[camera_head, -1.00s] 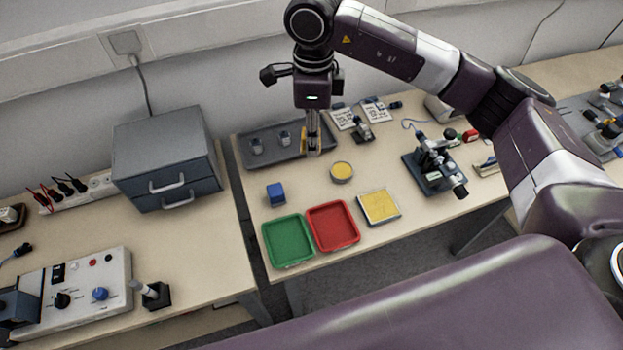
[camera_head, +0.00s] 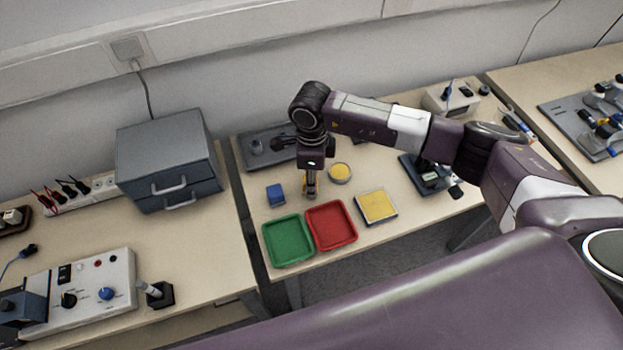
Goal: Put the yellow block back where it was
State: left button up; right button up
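My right gripper (camera_head: 311,190) points down over the table, just behind the red tray (camera_head: 331,226) and to the right of the blue block (camera_head: 276,195). My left gripper is not in view.
A green tray (camera_head: 288,241) stands left of the red tray. A grey tray (camera_head: 262,150) lies behind, and a grey drawer cabinet (camera_head: 168,158) stands left.

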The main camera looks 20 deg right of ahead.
jog(key=shift+f, duration=0.1)
jog(key=o, duration=1)
jog(key=shift+r, duration=0.55)
notch_tip(320, 180, up, 11)
jog(key=shift+r+b, duration=0.15)
jog(key=shift+b, duration=0.6)
